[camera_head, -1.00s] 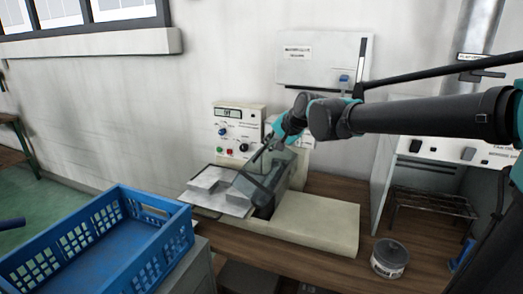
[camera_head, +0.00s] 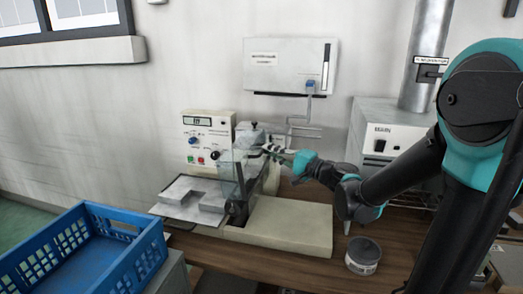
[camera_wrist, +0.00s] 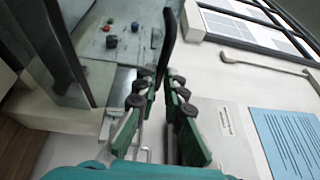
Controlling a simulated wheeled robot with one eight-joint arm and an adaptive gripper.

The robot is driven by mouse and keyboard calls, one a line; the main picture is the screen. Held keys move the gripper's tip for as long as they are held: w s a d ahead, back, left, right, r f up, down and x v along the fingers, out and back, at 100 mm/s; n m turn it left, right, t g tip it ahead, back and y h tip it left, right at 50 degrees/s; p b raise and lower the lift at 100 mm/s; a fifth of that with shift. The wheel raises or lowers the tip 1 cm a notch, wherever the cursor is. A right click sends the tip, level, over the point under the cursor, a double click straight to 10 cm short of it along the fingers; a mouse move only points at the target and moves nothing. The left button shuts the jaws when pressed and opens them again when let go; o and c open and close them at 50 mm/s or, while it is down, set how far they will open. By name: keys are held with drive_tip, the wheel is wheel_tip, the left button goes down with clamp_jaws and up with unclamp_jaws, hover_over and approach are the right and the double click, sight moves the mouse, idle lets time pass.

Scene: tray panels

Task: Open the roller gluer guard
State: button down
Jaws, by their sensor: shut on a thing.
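The roller gluer (camera_head: 290,222) is a cream machine on the wooden bench, with a control panel (camera_head: 208,140) behind it. Its clear guard (camera_head: 232,178) stands nearly upright over the rollers, which are mostly hidden. My gripper (camera_head: 268,150) is at the guard's upper right side, reaching in from the right. In the wrist view my gripper (camera_wrist: 162,85) has its green fingers closed around a dark curved bar (camera_wrist: 168,42), which looks like the guard's handle. The exact contact is partly hidden by the finger pads.
A blue crate (camera_head: 152,240) stands at the front left. A round tin (camera_head: 363,256) sits on the bench (camera_head: 300,268) at right. A white wall box (camera_head: 290,66) hangs above.

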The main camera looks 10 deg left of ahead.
drive_tip(key=d+f, duration=0.3)
drive_tip(key=d, duration=0.2)
drive_tip(key=shift+s+f, duration=0.35)
drive_tip(key=shift+s, duration=0.1)
idle(0.4)
drive_tip(key=c, duration=1.6)
unclamp_jaws()
drive_tip(key=shift+a+f, duration=0.1)
drive_tip(key=shift+f, duration=0.05)
drive_tip(key=shift+w, duration=0.2)
drive_tip(key=shift+d, duration=0.2)
drive_tip(key=v, duration=1.2)
